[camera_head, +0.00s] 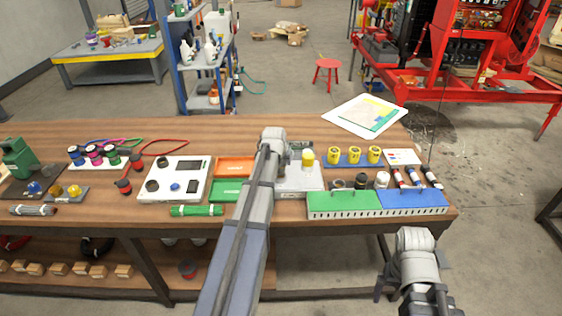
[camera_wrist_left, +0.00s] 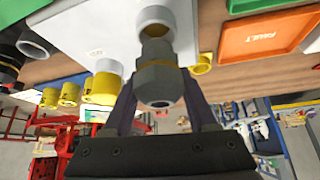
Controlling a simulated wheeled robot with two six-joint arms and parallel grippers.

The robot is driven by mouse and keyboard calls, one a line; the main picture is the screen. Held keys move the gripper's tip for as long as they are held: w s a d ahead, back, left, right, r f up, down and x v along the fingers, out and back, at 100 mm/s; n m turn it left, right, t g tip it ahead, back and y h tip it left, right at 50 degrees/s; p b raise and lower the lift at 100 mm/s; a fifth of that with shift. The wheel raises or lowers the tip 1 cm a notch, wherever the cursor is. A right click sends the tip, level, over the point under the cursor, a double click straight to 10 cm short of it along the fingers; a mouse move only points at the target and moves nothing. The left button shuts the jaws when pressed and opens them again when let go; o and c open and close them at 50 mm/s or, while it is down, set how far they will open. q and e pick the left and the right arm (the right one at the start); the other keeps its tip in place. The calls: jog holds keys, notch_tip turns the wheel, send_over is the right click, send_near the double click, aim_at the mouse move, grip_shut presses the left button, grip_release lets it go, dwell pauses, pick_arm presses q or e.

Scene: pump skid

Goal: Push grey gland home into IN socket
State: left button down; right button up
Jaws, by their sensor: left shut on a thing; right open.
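The grey gland (camera_wrist_left: 158,84), a hex-bodied fitting with a round hole in its near end, sits between the fingers of my left gripper (camera_wrist_left: 160,108) in the left wrist view. My left gripper is shut on it. Its narrower far end meets a ring-like socket (camera_wrist_left: 155,14) on the white box (camera_wrist_left: 95,25); I cannot tell how deep it sits. In the head view the white box (camera_head: 300,181) is partly behind my left arm, which hides the gland and left fingertips. My right gripper (camera_head: 430,302) is open and empty, in front of the bench's right end.
A yellow cap (camera_head: 307,157) stands on the white box, close beside my left wrist. An orange tray (camera_head: 235,168) and green tray (camera_head: 227,190) lie to its left. Green (camera_head: 343,205) and blue (camera_head: 412,201) bins stand at the front right.

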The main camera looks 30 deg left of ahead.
pick_arm(q)
jog(key=shift+f+b, duration=1.75)
dwell(0.3)
jog(key=shift+c, duration=0.6)
grip_release()
jog(key=p+v, duration=0.6)
jog(key=v, duration=0.2)
jog(key=shift+p, duration=0.3)
jog(key=shift+w+f, duration=0.1)
